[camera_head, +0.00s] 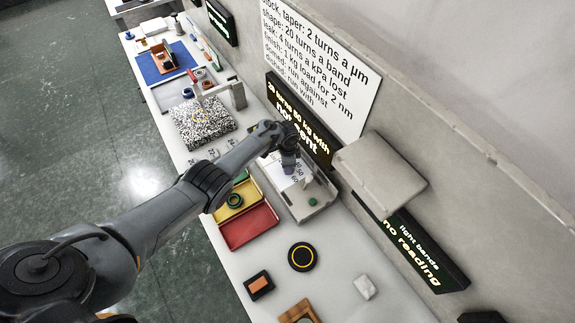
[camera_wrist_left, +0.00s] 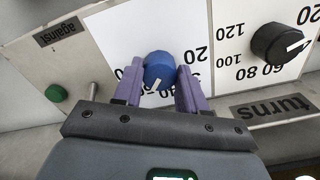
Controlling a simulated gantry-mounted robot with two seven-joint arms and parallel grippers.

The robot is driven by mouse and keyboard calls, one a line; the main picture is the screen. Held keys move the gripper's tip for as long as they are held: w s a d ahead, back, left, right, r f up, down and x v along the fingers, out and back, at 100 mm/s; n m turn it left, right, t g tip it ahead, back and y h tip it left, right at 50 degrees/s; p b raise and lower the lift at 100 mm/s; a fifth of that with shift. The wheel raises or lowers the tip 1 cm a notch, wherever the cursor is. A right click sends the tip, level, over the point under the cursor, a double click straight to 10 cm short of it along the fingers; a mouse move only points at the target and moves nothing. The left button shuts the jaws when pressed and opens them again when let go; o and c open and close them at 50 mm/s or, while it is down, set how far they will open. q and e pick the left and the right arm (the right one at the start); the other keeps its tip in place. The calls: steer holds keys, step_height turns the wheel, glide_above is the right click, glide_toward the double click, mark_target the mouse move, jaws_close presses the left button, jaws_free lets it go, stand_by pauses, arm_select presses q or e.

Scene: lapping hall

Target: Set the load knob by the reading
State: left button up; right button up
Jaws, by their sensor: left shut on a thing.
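My left gripper (camera_wrist_left: 159,78) is shut on the blue knob (camera_wrist_left: 159,62), one purple finger on each side of it. The knob's white pointer mark faces down the picture, towards partly hidden numbers. To its right a black knob (camera_wrist_left: 272,42) has a dial numbered 20 to 120, above a "turns" label. A green button (camera_wrist_left: 56,93) is at the left. In the head view my left gripper (camera_head: 289,163) reaches down over the control panel (camera_head: 312,208), hiding the knob. The black display (camera_head: 297,118) reads turns, kg, "with" and "not sent"; its digits are small. My right gripper is not in view.
A white wall sign (camera_head: 318,62) lists turns and load rules. A "light bands" display (camera_head: 415,252) says "no reading". A grey block (camera_head: 379,176) juts out beside the panel. Red and yellow trays (camera_head: 248,227), a black disc (camera_head: 302,257) and a speckled plate (camera_head: 203,121) are on the bench.

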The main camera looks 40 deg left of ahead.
arm_select(q)
steer(key=shift+m, duration=0.4)
steer(key=o, duration=1.1)
steer(key=shift+c, duration=0.2)
steer(key=shift+r, duration=0.1)
step_height(320, 180, up, 11)
steer(key=p, duration=0.4)
steer(key=shift+f+p, duration=0.2)
steer(key=shift+p, duration=0.1)
